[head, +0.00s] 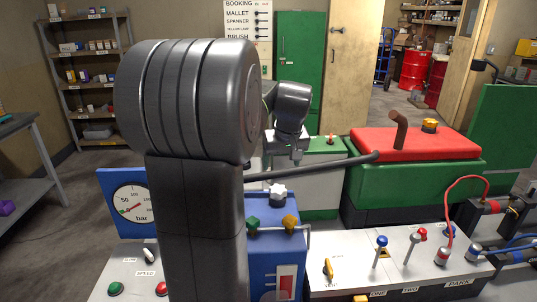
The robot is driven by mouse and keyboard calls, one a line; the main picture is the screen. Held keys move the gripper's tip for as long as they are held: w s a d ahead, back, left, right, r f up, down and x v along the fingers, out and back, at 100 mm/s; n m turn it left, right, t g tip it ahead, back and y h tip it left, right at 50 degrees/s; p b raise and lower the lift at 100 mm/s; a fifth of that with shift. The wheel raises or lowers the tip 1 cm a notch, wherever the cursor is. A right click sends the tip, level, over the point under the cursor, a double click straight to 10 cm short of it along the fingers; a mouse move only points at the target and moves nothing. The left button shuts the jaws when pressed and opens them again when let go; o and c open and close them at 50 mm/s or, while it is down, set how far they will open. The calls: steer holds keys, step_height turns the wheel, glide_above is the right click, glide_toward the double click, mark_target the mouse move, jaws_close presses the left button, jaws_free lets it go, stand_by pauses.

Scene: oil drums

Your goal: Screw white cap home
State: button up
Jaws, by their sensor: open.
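A white cap (278,190), lobed like a knob, sits at the top of the blue cabinet (260,250). A green cap (253,222) and a yellow cap (290,222) are in front of it, lower in the picture. Whether the white cap is seated or loose is too small to tell. My gripper (297,160) points down, above and slightly right of the white cap in the picture, apart from it and open. Nothing shows between its small fingers. My large dark arm links hide the left part of the cabinet.
A pressure gauge (133,204) stands at the left. A grey panel (400,265) with several levers and valves spreads at the right. A dark bar (315,168) runs behind the caps toward the red-topped green machine (415,180). Shelving (90,75) stands at the back left.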

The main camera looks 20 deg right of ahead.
mark_target(277, 186)
steer(key=p+x, duration=0.1)
steer(key=x, duration=1.2)
steer(key=shift+f, duration=0.25)
steer(key=shift+c, duration=0.4)
steer(key=c, duration=1)
steer(key=o, duration=1.1)
